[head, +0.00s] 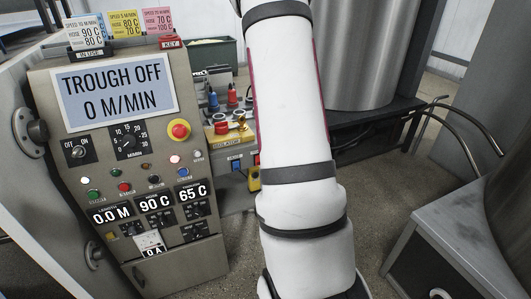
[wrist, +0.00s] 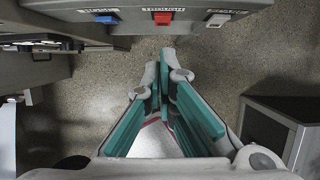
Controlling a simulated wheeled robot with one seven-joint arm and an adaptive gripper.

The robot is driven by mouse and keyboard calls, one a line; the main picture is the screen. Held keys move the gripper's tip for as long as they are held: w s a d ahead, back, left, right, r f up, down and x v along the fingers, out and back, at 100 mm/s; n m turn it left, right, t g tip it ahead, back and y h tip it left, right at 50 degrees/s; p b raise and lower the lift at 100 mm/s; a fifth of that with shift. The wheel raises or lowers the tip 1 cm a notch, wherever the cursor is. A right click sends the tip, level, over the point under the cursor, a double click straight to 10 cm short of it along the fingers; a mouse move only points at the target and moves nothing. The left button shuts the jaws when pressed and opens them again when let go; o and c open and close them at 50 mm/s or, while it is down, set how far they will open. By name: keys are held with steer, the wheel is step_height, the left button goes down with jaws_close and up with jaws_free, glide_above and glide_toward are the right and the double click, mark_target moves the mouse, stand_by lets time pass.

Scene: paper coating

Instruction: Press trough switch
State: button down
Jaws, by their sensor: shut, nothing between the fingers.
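The trough switch (wrist: 162,18) is a small red rocker under a label reading TROUGH, on the underside-edge of a grey panel at the top of the wrist view. My gripper (wrist: 161,62) has teal finger pads, with its tips close together and nothing between them. In the picture, the tips lie below the trough switch, apart from it. My arm (head: 292,100) crosses the head view, and the gripper is out of sight there. The control panel screen (head: 113,91) reads TROUGH OFF, 0 M/MIN.
A grey box (wrist: 272,130) stands at the right. Concrete floor (wrist: 90,85) shows around the gripper. A metal drum (head: 360,55) stands behind my arm.

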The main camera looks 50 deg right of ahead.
steer(key=shift+s+r, duration=0.1)
steer(key=shift+r, duration=0.9)
